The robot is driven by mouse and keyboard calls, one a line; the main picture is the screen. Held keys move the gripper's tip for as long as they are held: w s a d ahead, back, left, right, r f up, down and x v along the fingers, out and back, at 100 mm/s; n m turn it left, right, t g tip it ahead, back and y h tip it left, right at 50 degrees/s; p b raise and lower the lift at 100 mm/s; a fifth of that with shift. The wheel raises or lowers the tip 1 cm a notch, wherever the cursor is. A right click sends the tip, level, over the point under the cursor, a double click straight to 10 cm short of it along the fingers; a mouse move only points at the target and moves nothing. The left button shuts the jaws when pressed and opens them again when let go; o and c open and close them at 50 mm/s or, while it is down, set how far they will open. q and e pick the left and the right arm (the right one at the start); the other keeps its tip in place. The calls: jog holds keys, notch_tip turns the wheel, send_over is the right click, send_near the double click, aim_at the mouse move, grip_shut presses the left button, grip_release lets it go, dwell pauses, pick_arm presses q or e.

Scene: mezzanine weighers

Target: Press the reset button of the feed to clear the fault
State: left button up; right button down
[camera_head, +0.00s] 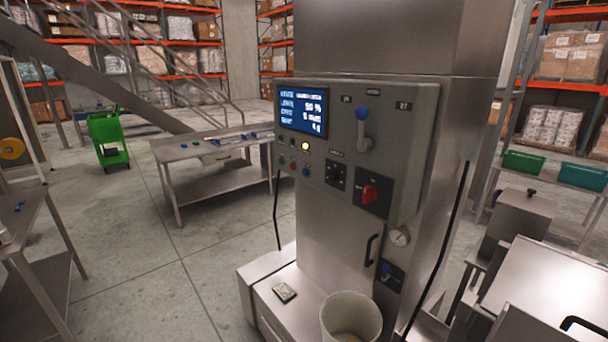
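The feed's grey control panel (345,150) is on the front of a tall steel cabinet in the middle of the view. Its lit screen (303,109) shows several lines of text too small to read surely. Below the screen an amber lamp (306,147) glows. Under it is a row of small buttons: a green one (282,160), a red one (293,164) and a blue one (305,170). Their labels are too small to read, so I cannot tell which is reset. Neither of my grippers is in view.
A pale bucket (351,318) stands at the cabinet's foot. A steel table (215,147) is behind left; open floor (135,260) lies left of the cabinet.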

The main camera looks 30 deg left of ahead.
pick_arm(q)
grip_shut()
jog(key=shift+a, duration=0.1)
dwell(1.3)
